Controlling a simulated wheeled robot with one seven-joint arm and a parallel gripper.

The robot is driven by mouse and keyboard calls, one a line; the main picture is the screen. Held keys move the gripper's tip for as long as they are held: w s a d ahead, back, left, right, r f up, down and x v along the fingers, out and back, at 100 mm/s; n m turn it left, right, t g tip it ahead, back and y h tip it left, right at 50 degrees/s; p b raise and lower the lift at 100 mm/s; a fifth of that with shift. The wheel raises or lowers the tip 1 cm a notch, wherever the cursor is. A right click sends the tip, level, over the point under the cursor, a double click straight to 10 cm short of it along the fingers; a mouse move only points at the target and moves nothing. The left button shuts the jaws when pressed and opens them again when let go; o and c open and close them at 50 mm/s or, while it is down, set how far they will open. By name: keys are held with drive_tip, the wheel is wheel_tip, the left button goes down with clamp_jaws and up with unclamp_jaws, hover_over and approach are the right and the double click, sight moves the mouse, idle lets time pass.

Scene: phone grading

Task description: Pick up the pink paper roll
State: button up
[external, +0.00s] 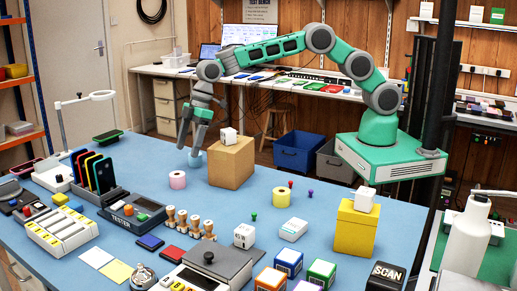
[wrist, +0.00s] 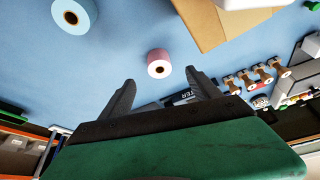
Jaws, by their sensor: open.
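The pink paper roll (external: 177,180) stands on the blue table, left of the cardboard box. It also shows in the wrist view (wrist: 158,68), just beyond my fingertips and roughly between them in the picture. My gripper (external: 190,147) points down above the table, behind the roll in the external view. In the wrist view my gripper (wrist: 160,78) has its two fingers spread with nothing between them. The roll is apart from both fingers.
A light blue roll (wrist: 73,15) stands nearby. The cardboard box (external: 231,164) bears a white cube (external: 228,136). Wooden stamps (external: 190,222) stand in front, and a rack of phones (external: 99,174) stands to the left.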

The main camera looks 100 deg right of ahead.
sight(177, 174)
drive_tip(key=p+x, duration=0.1)
drive_tip(key=x, duration=0.4)
drive_tip(key=w+p+x, duration=0.1)
drive_tip(key=x, duration=0.4)
drive_tip(key=shift+w+a+r, duration=0.1)
drive_tip(key=shift+a+r, duration=0.05)
drive_tip(key=shift+r, duration=0.1)
drive_tip(key=shift+c, duration=0.3)
drive_tip(key=c, duration=1.4)
drive_tip(key=shift+c, duration=0.2)
